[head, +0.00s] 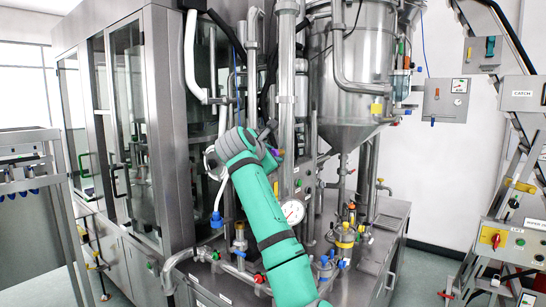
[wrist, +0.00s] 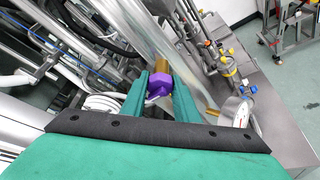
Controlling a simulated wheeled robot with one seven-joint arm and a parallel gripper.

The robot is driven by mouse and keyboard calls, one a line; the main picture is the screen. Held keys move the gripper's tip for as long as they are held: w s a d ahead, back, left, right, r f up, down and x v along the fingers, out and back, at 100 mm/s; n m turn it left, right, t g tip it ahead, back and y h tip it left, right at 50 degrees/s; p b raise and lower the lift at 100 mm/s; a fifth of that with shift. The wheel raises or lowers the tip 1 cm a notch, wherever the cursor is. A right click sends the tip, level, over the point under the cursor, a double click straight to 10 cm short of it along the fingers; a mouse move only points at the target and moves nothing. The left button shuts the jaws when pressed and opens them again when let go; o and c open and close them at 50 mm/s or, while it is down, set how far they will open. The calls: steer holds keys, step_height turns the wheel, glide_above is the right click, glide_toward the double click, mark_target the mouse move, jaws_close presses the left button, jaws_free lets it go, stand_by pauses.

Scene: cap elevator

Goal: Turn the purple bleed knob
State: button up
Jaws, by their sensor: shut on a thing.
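The purple bleed knob (wrist: 159,84) sits at the end of a brass stem (wrist: 162,65) in the wrist view, beside a shiny vertical pipe. My gripper (wrist: 159,91) has its two green fingers on either side of the knob, shut on it. In the head view a small bit of the purple knob (head: 276,182) shows just past the end of my green and grey arm. My fingers there are mostly hidden behind the wrist.
A round white gauge (head: 292,211) stands close to the right of my forearm and also shows in the wrist view (wrist: 235,112). Steel pipes (head: 287,80) rise just behind the knob. Several coloured valves (head: 345,236) stand on the lower right bench.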

steer(key=o, duration=1.1)
steer(key=shift+c, duration=0.2)
steer(key=v, duration=1.1)
steer(key=shift+d+f, duration=0.1)
steer(key=shift+f, duration=0.05)
